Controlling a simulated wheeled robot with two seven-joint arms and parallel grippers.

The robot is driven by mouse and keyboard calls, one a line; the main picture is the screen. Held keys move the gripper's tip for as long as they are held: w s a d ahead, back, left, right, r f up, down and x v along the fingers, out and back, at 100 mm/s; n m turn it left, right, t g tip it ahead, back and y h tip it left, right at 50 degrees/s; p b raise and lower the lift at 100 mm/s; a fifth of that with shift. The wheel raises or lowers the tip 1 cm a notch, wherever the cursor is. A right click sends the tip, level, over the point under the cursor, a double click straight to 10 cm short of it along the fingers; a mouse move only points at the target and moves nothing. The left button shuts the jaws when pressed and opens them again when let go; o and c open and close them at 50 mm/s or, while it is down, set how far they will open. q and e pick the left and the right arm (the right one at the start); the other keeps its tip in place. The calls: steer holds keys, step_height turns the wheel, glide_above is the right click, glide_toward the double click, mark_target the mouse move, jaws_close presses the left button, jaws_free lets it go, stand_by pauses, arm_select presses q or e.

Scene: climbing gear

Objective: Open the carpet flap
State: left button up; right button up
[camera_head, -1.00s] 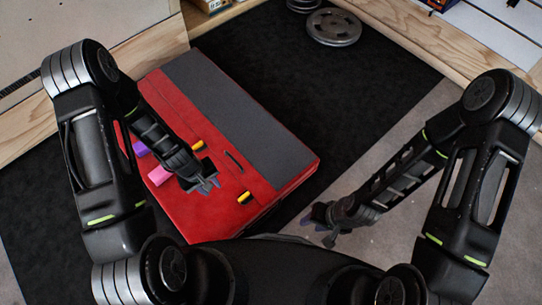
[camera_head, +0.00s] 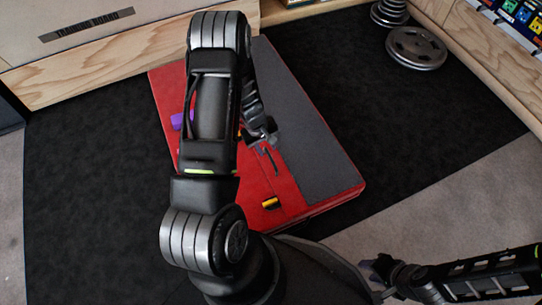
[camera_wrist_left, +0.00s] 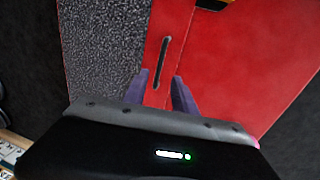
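A red crash pad (camera_head: 258,185) lies flat on the dark floor, with a grey carpet flap (camera_head: 312,150) along its right side. The carpet (camera_wrist_left: 100,50) also shows in the left wrist view, bordered by a red strip with a dark slot (camera_wrist_left: 162,60). The flap lies flat. My left gripper (camera_head: 268,150) is over the pad by that slot. In the wrist view its two fingers (camera_wrist_left: 160,90) are apart, on either side of the slot's near end, with nothing between them. Whether they touch the pad is unclear. My right gripper (camera_head: 376,270) is low at the right, away from the pad; its opening is unclear.
A yellow-black buckle (camera_head: 270,203) sits near the pad's front edge. A purple piece (camera_head: 181,120) shows at its left, partly behind my left arm. Weight plates (camera_head: 416,48) lie at the back right. Wooden-edged shelving borders the back.

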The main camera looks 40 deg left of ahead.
mark_target(271, 159)
arm_select(q)
steer(key=f+b, duration=0.1)
steer(key=f, duration=0.3)
steer(key=w+f+b, duration=0.1)
steer(key=f, duration=0.2)
steer(key=shift+w+d+b, duration=0.1)
steer(key=shift+d+b, duration=0.2)
steer(key=shift+d, duration=0.05)
steer(key=shift+r, duration=0.1)
steer(key=shift+c, duration=0.3)
jaws_close()
stand_by(0.6)
